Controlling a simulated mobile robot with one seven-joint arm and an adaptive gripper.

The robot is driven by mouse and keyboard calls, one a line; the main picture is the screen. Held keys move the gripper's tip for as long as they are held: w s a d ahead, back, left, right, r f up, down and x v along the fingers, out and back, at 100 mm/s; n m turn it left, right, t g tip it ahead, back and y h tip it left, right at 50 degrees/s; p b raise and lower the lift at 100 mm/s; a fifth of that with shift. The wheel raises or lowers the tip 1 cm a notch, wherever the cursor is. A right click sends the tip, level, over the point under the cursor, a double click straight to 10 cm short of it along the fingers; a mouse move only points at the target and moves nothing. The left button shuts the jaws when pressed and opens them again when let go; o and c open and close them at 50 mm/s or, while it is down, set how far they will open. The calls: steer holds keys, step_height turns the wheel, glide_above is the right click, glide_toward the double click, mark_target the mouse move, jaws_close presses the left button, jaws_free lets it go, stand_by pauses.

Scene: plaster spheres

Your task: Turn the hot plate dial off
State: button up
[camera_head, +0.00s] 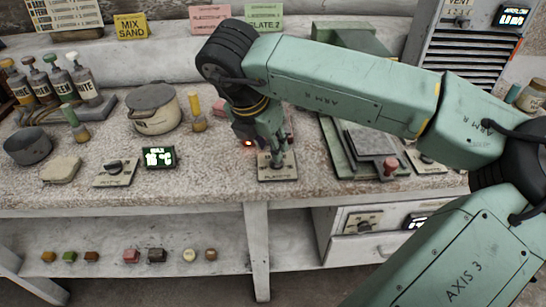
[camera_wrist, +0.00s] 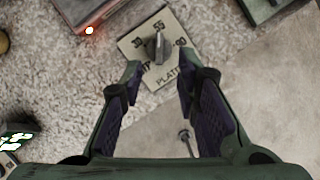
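The dial (camera_wrist: 157,48) is a grey knob on a cream plate (camera_wrist: 137,45) lettered "PLATE", with 30, 55 and 80 around it. In the wrist view the knob's ridge lies roughly toward the 55. My gripper (camera_wrist: 160,78) is open and empty, its two fingers apart on either side just short of the knob. Contact cannot be told. In the head view my gripper (camera_head: 272,158) points down over the same cream plate (camera_head: 277,177) and partly hides the knob. A red light (camera_wrist: 89,30) glows on a box edge beside the plate, probably the hot plate, mostly hidden.
Other dial plates stand left (camera_head: 116,172), right (camera_head: 425,161) and below on the drawer unit (camera_head: 362,222). A display (camera_head: 159,157) reads about 16 °C. A green-framed press (camera_head: 365,145) stands right.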

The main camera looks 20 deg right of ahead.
steer(key=x, duration=0.5)
steer(key=shift+b, duration=0.4)
jaws_close()
